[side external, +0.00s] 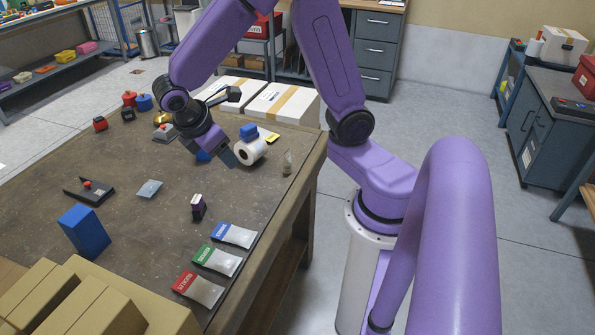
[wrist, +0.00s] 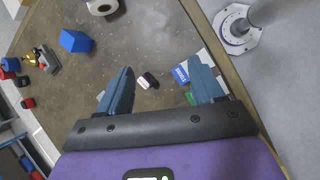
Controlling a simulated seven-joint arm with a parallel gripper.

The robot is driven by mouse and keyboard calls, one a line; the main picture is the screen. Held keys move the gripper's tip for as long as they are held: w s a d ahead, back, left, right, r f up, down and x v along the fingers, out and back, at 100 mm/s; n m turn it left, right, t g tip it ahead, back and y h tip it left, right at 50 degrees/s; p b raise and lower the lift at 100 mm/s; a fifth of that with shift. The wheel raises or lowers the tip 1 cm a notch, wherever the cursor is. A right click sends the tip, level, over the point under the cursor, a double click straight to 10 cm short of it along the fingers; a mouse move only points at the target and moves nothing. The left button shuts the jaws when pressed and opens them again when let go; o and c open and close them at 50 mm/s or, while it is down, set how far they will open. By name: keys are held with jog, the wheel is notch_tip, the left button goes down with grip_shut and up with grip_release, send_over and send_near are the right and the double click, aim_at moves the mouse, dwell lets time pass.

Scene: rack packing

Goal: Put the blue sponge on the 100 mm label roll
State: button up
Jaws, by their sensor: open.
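The white label roll (side external: 248,153) lies on its side near the bench's far right corner, its core hole showing. The roll is cut by the top edge of the wrist view (wrist: 101,6), where that block does not show. A second blue block (wrist: 76,40) is partly hidden behind my gripper in the side view.
White taped boxes (side external: 283,103) stand behind the roll. Near the front are a tall blue box (side external: 84,231), cartons (side external: 95,305), labelled bags (side external: 218,261) and a dark purple item (side external: 198,207). The bench middle is mostly clear.

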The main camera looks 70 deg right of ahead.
jog(key=s+a+r+y, duration=0.1)
jog(key=s+a+y, duration=0.1)
jog(key=s, duration=0.8)
jog(key=s+a+r+y, duration=0.1)
jog(key=s+y, duration=0.3)
jog(key=s, duration=0.5)
jog(key=shift+s+a+r, duration=0.2)
jog(key=shift+s+a, duration=0.15)
jog(key=shift+a, duration=0.2)
